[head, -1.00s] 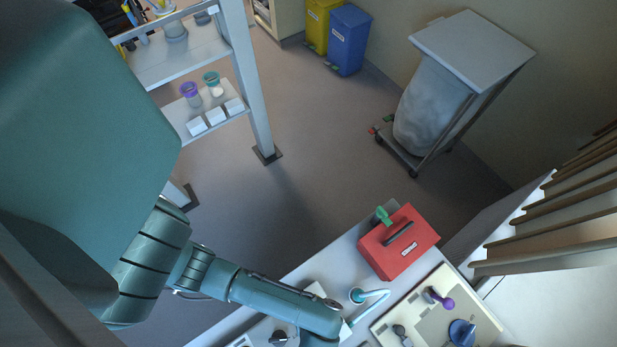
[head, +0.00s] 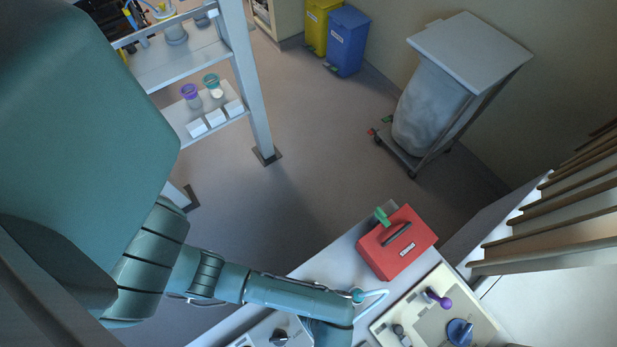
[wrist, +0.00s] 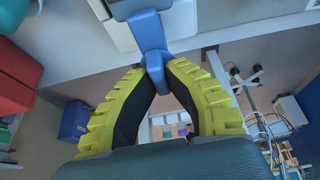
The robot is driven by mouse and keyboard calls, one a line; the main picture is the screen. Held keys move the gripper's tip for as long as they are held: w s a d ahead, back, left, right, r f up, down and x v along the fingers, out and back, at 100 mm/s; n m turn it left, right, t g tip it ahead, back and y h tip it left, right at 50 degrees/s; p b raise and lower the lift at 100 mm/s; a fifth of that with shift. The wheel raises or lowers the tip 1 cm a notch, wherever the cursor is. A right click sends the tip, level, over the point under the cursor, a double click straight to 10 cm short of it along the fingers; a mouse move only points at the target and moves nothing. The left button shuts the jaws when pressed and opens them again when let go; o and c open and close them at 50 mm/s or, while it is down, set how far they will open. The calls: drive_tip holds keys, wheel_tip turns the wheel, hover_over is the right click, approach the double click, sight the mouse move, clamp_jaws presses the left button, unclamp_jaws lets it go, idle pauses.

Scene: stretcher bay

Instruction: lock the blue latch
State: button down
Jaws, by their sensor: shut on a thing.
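In the wrist view a blue latch (wrist: 149,32) hangs from a white housing at the top, its lever pointing down toward me. My gripper (wrist: 155,66) has yellow ribbed fingers with dark inner pads. The fingertips are closed around the lower end of the blue lever. In the head view my arm reaches to the bottom edge, and neither my gripper nor the held latch shows there. How far the latch is turned cannot be told.
On the grey counter stand a red box (head: 397,243) and a beige panel (head: 403,315) with a purple lever (head: 437,298) and a blue knob (head: 460,331). A pale blue curved tube (head: 372,298) lies close to my arm. A shelf rack (head: 254,90) stands at left.

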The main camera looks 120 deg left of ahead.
drive_tip(key=shift+f, duration=0.1)
drive_tip(key=c, duration=1.1)
unclamp_jaws()
drive_tip(key=v, duration=1.2)
drive_tip(key=shift+s, duration=0.1)
drive_tip(key=shift+d, duration=0.1)
